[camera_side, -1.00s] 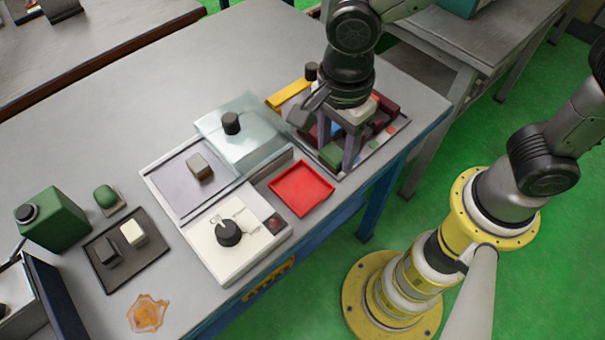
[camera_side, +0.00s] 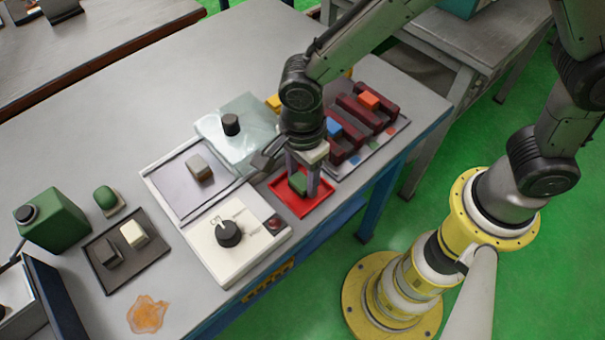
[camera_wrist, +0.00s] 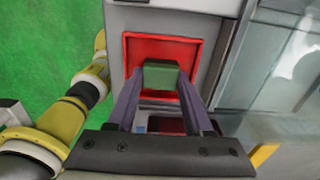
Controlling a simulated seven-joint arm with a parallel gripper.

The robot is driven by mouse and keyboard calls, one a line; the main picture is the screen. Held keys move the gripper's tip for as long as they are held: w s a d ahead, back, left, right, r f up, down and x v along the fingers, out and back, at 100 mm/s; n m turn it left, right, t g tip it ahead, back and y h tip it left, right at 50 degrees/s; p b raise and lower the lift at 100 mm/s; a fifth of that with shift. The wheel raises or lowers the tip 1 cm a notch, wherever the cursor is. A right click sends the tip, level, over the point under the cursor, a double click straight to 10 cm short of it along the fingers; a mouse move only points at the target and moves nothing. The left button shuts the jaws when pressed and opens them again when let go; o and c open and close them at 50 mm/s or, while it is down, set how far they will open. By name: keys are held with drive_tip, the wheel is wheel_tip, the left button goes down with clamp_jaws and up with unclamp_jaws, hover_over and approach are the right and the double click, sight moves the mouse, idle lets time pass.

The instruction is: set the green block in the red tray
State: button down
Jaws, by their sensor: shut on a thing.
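The green block (camera_side: 298,183) is between the fingers of my gripper (camera_side: 304,187), which is shut on it. In the side view the block appears over the middle of the red tray (camera_side: 283,206). The wrist view shows the green block (camera_wrist: 160,75) at the fingertips of my gripper (camera_wrist: 160,82), with the red tray (camera_wrist: 135,50) behind it. I cannot tell whether the block touches the tray floor. The fingers and wrist hide part of the tray's far side.
Dark red racks (camera_side: 371,112) holding a blue block (camera_side: 333,128) and an orange block (camera_side: 369,100) stand right of the tray. A white box with a black dial (camera_side: 229,233) is at its left. A clear cover with a black knob (camera_side: 231,123) lies behind.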

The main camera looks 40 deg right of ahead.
sight(302, 179)
drive_tip(key=shift+f, duration=0.1)
drive_tip(key=c, duration=0.6)
unclamp_jaws()
wheel_tip(302, 179, up, 12)
drive_tip(key=d+r+n+t, duration=0.1)
drive_tip(key=d+r+n, duration=0.3)
drive_tip(key=d, duration=0.3)
drive_tip(key=s+d+r+n+t, duration=0.1)
drive_tip(key=s+d+n, duration=0.3)
drive_tip(key=d, duration=0.1)
drive_tip(key=s+d+r+n+t, duration=0.1)
drive_tip(key=s+d+n+t, duration=0.1)
drive_tip(key=s+d+n, duration=0.2)
drive_tip(key=s+d+r+n+t, duration=0.1)
drive_tip(key=s+d+n, duration=0.3)
drive_tip(key=d+n, duration=0.2)
drive_tip(key=shift+d+t, duration=0.3)
drive_tip(key=shift+d, duration=0.75)
